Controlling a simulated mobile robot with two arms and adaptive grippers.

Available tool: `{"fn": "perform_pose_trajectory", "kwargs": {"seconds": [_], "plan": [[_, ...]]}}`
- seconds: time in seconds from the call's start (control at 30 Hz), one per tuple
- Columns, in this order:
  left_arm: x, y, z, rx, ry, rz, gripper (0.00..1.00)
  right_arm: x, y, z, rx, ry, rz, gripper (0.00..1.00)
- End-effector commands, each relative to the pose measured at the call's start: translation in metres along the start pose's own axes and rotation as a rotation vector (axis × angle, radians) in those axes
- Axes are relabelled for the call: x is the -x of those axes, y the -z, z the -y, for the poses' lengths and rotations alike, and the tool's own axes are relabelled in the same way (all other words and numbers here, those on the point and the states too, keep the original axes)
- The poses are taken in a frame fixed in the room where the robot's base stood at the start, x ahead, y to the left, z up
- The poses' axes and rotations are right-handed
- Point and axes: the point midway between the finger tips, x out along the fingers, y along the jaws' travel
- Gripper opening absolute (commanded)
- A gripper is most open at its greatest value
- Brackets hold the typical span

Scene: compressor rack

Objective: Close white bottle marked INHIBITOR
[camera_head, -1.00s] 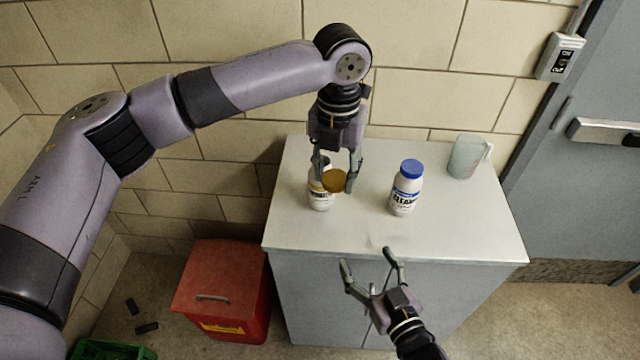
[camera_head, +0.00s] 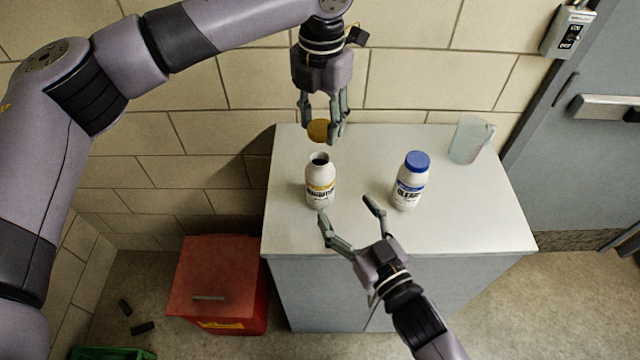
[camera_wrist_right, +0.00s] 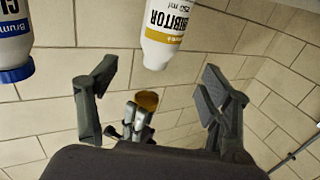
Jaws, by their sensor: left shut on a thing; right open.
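The white INHIBITOR bottle (camera_head: 320,184) stands upright and uncapped on the left part of the cabinet top, its dark mouth showing. It has a yellow band and also shows upside down in the right wrist view (camera_wrist_right: 172,30). My left gripper (camera_head: 323,128) is shut on the yellow-brown cap (camera_head: 317,131) and holds it above and behind the bottle, apart from it. The cap also shows in the right wrist view (camera_wrist_right: 147,101). My right gripper (camera_head: 350,219) is open and empty in front of the bottle, with the bottle between and beyond its fingers in the wrist view.
A white bottle with a blue cap (camera_head: 409,182) stands right of the INHIBITOR bottle on the white cabinet top (camera_head: 470,225). A clear jug (camera_head: 468,140) stands at the back right. A red bin (camera_head: 215,285) is on the floor at left. The wall is close behind.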

Motion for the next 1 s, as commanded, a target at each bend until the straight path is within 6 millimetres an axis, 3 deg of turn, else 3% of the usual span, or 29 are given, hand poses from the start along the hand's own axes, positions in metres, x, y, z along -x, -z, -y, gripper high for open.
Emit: {"fn": "perform_pose_trajectory", "kwargs": {"seconds": [0.17,0.6,0.8,1.0], "plan": [[0.0,0.0,0.0,0.002,0.0,0.0,0.31,-0.021,0.001,-0.001,0.001,-0.001,-0.004,0.72],[0.0,0.0,0.0,0.002,0.0,0.0,0.31,-0.1,0.001,0.0,-0.001,0.0,-0.002,0.72],[0.0,0.0,0.0,0.002,0.0,0.0,0.31,-0.116,0.0,0.0,0.0,0.0,-0.001,0.72],[0.0,0.0,0.0,0.002,0.0,0.0,0.31,-0.118,0.0,0.0,0.0,0.0,0.0,0.72]]}}
